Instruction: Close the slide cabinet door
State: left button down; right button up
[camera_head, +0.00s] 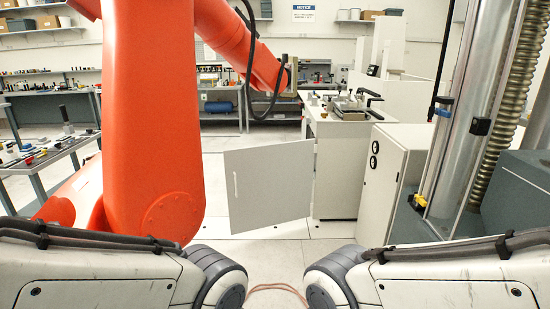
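The white cabinet door (285,188) stands swung open in the middle of the view. It has a slim vertical white handle (235,184) near its left edge. Its right edge meets the white cabinet (342,162), on which some lab instruments stand. The cabinet's inside is not visible from here. Links of my left and right arms fill the lower left and lower right corners, well in front of the door. Neither gripper shows, and nothing of mine touches the door.
A large orange robot arm (152,120) stands left of the door. A white box with round dials (388,175) and a tall metal testing column (485,110) stand at the right. A table with small parts (45,155) is at left. Pale floor (275,245) lies clear before the door.

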aim_at(267, 186)
jog(key=z, duration=0.05)
jog(key=i, duration=3.2)
jog(key=z, duration=0.35)
